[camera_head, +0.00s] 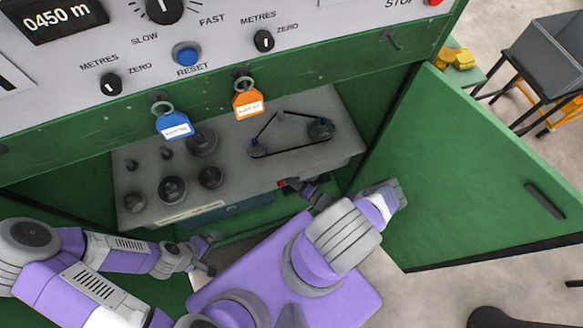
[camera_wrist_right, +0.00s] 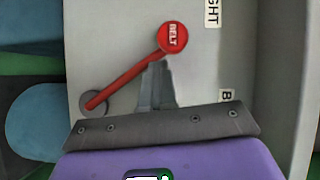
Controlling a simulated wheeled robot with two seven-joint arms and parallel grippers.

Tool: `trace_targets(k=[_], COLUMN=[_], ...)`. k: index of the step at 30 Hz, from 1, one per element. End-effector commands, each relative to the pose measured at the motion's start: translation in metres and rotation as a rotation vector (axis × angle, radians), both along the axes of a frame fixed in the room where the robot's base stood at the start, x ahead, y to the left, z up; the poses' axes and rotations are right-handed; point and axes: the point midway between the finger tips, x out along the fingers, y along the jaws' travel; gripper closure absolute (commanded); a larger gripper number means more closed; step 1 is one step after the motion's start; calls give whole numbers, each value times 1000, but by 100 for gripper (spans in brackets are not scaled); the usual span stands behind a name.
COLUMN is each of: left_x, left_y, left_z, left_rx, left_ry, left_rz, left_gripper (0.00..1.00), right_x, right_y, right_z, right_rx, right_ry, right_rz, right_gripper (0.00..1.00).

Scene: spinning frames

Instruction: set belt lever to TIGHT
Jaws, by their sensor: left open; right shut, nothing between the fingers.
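The belt lever (camera_wrist_right: 128,80) is a red arm with a round red knob (camera_wrist_right: 172,37) marked BELT, on a grey plate in the right wrist view. Its pivot is at the lower left and the knob is at the upper right. A label ending in GHT (camera_wrist_right: 213,12) is right of and above the knob; a cut-off label starting with B (camera_wrist_right: 227,96) is lower. My right gripper (camera_wrist_right: 157,68) is shut and empty, its tips right beside the lever just below the knob; contact cannot be told. My left gripper (camera_head: 212,254) is open and empty, low in front of the cabinet.
The open green door (camera_head: 470,170) stands right of the cabinet bay. Inside, a belt (camera_head: 292,148) runs around pulleys, with several dark knobs and wheels to its left. A blue tag (camera_head: 173,125) and an orange tag (camera_head: 248,103) hang at the bay's upper edge.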

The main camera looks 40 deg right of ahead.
Motion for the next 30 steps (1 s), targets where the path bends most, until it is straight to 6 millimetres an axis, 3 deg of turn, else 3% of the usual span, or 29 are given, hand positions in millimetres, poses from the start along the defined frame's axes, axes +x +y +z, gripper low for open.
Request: trace_targets(k=[5,11,21,30], left_x=[0,0,0,0], left_y=[0,0,0,0], left_z=[3,17,26,28], left_rx=[0,0,0,0], left_ry=[0,0,0,0], left_rz=[0,0,0,0], left_gripper=[0,0,0,0], right_x=[-1,-7,-76,-100], right_y=[2,-22,-37,-41], right_z=[4,24,46,54], right_rx=[5,-3,0,1], right_ry=[1,0,1,-1], right_rz=[11,15,14,15], right_gripper=[100,100,100,100])
